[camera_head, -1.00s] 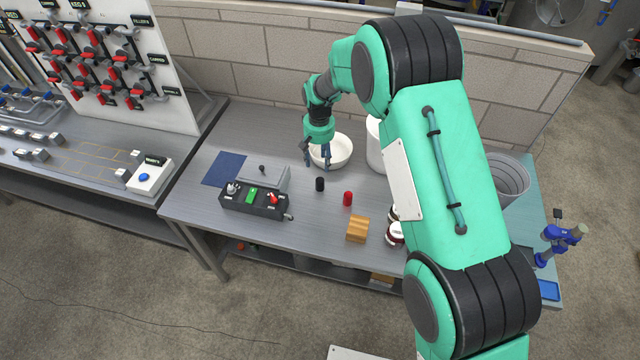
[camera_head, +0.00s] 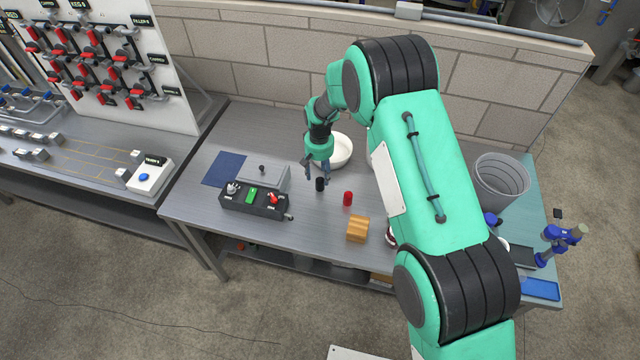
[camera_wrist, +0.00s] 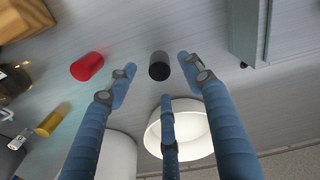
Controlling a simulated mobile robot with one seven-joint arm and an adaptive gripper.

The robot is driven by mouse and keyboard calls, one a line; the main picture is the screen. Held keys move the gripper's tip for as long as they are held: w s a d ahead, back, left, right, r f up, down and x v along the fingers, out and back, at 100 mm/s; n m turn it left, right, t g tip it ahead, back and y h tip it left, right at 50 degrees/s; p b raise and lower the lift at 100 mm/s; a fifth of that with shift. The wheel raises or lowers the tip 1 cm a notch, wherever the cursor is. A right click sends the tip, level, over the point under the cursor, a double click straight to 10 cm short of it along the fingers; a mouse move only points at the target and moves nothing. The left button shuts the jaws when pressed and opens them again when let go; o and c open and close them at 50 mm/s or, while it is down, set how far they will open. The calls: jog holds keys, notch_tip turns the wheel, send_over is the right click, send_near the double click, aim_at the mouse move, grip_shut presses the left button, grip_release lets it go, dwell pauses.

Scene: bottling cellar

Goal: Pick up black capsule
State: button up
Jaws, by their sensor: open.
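The black capsule (camera_head: 320,184) stands on the grey workbench, left of a red capsule (camera_head: 348,198). In the wrist view the black capsule (camera_wrist: 160,66) sits just beyond the fingertips, nearer the right-hand finger, with the red capsule (camera_wrist: 87,66) to its left. My gripper (camera_head: 318,172) is open and empty, with its blue fingers pointing down close behind and above the black capsule. The fingers also fill the lower wrist view (camera_wrist: 158,72). I cannot tell the exact height of the fingertips above the bench.
A white bowl (camera_head: 339,150) stands behind the gripper. A switch box (camera_head: 254,203) and a blue mat (camera_head: 224,168) lie to the left. A wooden block (camera_head: 358,228) is in front of the red capsule. A grey bin (camera_head: 503,181) stands at the right.

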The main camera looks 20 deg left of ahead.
aim_at(320, 180)
jog(key=shift+f, duration=0.15)
jog(key=shift+w+d+f, duration=0.1)
jog(key=shift+w+f, duration=0.05)
jog(key=shift+f, duration=2.3)
jog(key=c, duration=0.7)
